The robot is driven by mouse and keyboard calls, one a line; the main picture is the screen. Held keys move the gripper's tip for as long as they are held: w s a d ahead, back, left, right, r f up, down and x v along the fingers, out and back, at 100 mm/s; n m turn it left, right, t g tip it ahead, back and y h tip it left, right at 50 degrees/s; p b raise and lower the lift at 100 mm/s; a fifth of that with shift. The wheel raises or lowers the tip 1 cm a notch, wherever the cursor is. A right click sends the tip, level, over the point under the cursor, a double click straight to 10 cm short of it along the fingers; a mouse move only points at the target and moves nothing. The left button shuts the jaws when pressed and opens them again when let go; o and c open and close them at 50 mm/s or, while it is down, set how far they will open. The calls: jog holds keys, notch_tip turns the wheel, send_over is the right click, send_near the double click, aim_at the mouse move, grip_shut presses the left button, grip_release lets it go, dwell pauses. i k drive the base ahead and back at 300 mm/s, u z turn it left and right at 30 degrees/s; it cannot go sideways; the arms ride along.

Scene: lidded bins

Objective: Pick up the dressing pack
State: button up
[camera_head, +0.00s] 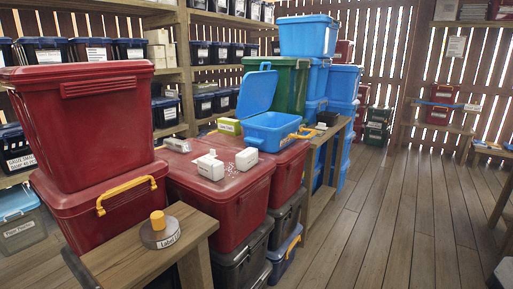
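I cannot tell for sure which thing is the dressing pack, as no readable label names it. Two small white packs, a left one (210,168) and a right one (246,159), lie on the red bin lid (187,184) in the middle. Small white bits are scattered between them. A pale grey box (176,145) lies at the back left of that lid, and a green and white box (229,126) sits behind. A blue bin (270,140) stands with its lid (257,92) raised; its inside is mostly hidden. My gripper is not in view.
Stacked red bins (82,130) stand on the left. Blue and green bins (290,85) are stacked behind. The wooden floor (400,220) on the right is mostly clear.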

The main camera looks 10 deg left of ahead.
aim_at(246, 159)
jog(key=i, duration=2.15)
jog(key=u, duration=1.1)
